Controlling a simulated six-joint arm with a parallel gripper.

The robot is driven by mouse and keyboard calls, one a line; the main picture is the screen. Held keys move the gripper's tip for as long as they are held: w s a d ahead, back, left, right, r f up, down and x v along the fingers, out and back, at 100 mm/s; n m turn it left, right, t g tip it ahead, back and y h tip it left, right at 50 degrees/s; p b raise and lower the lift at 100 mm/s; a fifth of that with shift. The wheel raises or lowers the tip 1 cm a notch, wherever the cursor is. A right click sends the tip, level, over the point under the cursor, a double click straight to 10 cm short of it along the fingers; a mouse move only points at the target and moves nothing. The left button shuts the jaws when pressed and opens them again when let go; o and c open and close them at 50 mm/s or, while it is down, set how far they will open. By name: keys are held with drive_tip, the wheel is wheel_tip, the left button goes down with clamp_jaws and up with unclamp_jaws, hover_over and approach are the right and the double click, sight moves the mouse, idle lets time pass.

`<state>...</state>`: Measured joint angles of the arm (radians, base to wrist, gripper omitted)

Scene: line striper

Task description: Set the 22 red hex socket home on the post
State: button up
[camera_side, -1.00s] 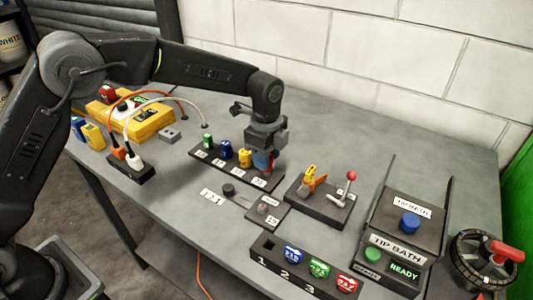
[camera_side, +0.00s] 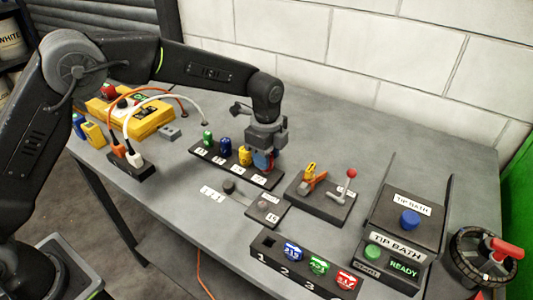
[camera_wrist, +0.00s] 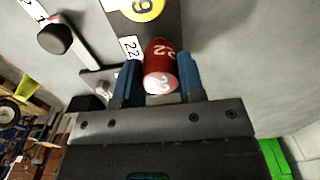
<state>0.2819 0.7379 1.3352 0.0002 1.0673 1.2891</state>
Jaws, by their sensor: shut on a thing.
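The red hex socket marked 22 (camera_wrist: 160,66) is between the two blue fingers of my gripper (camera_wrist: 158,84) in the wrist view. My gripper is shut on it. In the side view my gripper (camera_side: 263,160) is at the right end of the black socket rail (camera_side: 207,156), and the socket is mostly hidden by the fingers. A 22 label lies beside the socket in the wrist view. The post is hidden from sight; I cannot tell whether the socket is seated or just above the rail.
Green (camera_side: 208,139), blue (camera_side: 224,146) and yellow (camera_side: 245,155) sockets stand on the rail left of my gripper. A clamp with a red-knobbed lever (camera_side: 350,174) stands right. Bare table lies behind the rail.

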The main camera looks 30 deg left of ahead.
drive_tip(key=shift+f, duration=0.6)
drive_tip(key=o, duration=1.3)
drive_tip(key=shift+r, duration=3.5)
